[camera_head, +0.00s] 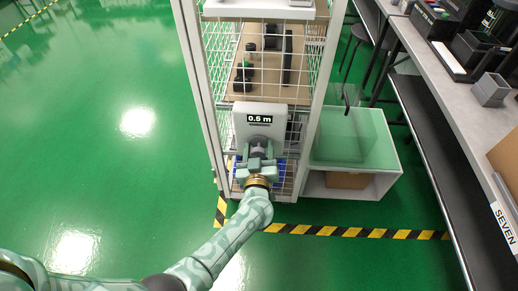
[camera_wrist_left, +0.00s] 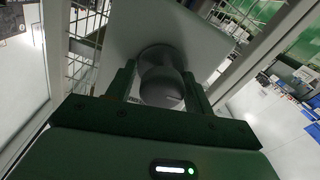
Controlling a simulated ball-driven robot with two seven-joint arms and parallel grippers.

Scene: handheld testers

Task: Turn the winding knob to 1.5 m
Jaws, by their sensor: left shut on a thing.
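A pale box with a display reading "0.5 m" (camera_head: 260,119) is mounted at the front of a wire-mesh rack. The grey winding knob (camera_head: 259,146) sticks out of its front, below the display. My left gripper (camera_head: 258,160) reaches up to it from below and is shut on the knob. In the left wrist view the round knob (camera_wrist_left: 162,85) sits between the two fingers of the gripper (camera_wrist_left: 160,92), with the pale box face (camera_wrist_left: 170,30) behind it. The display is not visible in that view. My right gripper is not in view.
The white rack posts (camera_head: 202,80) stand on both sides of the box. Several dark items (camera_head: 244,75) lie on a brown board inside the rack. A glass-topped cabinet (camera_head: 355,140) stands to the right, then a long workbench (camera_head: 450,105). The green floor at left is clear.

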